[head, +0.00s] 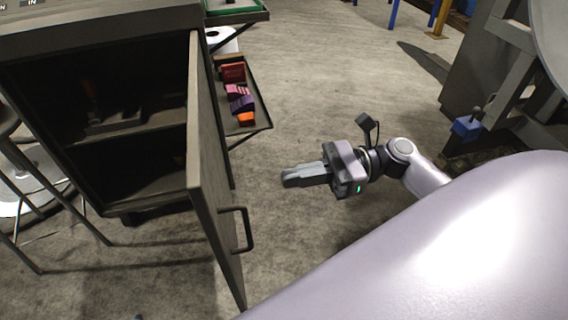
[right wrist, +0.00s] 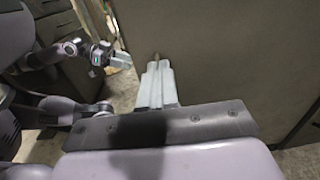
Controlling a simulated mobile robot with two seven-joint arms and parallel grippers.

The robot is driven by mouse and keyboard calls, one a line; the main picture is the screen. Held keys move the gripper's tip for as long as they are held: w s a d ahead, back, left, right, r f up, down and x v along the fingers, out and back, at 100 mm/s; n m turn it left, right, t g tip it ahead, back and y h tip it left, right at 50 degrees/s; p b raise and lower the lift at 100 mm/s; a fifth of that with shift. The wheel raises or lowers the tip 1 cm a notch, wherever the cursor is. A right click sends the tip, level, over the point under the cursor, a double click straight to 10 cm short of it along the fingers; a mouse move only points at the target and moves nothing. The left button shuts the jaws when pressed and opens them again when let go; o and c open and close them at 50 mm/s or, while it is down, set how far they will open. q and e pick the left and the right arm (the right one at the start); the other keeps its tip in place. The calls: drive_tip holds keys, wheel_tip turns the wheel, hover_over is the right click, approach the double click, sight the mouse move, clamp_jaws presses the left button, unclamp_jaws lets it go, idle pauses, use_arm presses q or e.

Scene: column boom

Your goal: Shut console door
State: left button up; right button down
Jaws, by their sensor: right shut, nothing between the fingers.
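The dark grey console (head: 100,22) stands at the left of the head view. Its door (head: 212,185) stands wide open, hinged at the console's right side, with a bar handle (head: 246,230) on its outer face. My right gripper (head: 285,178) is shut and empty, right of the door and apart from it, fingers pointing left towards it. In the right wrist view its fingers (right wrist: 157,68) lie before a large grey panel (right wrist: 225,60), which looks like the door. My left gripper (right wrist: 122,62) shows small at the left there; its opening is unclear.
Inside the console are a shelf (head: 150,138) and dark items. Behind the door stands a tray (head: 262,125) of red, pink, purple and orange pieces. Dark equipment (head: 485,70) stands at the right. The floor (head: 320,100) between is clear.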

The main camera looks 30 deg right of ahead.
sight(213, 191)
drive_tip(key=x, duration=1.1)
drive_tip(key=shift+a, duration=0.2)
drive_tip(key=shift+w, duration=0.1)
